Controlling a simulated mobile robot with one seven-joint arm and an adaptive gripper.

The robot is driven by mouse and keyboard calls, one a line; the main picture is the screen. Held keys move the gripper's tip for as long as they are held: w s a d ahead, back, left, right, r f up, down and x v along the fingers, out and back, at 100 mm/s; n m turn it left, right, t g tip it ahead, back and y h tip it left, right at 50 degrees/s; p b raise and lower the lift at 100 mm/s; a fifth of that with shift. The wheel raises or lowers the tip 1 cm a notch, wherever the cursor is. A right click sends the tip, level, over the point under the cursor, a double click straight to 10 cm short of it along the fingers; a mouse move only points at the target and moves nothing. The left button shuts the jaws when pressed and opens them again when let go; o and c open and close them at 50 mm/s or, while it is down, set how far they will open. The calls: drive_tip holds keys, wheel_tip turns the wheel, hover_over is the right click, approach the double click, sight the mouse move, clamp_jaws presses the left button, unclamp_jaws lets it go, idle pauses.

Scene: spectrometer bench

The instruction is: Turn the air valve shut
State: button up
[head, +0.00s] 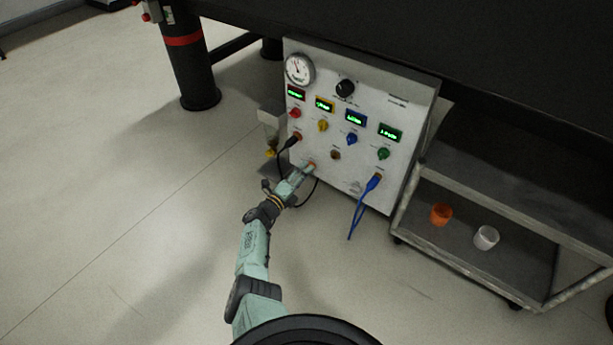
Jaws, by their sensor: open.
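A white control panel (345,192) stands under the dark bench. It carries a round gauge (299,69), a black knob (345,88) and red (295,113), yellow (323,125), blue (351,138) and green (383,153) knobs. I cannot tell for sure which part is the air valve; labels are too small to read. A small unit with a yellow part (270,152) sits at the panel's left side. My gripper (306,172) is open at the panel's lower left, close to a small orange-red part (311,166). Contact is unclear, and my gripper hides part of the panel there.
A black cable (286,146) and a blue cable (364,204) hang from the panel. At right, a cart shelf (465,255) holds an orange cup (441,213) and a white cup (486,237). A black bench leg (190,65) stands at left. The left floor is clear.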

drive_tip(key=shift+b+x, duration=0.35)
drive_tip(key=shift+x, duration=0.75)
clamp_jaws()
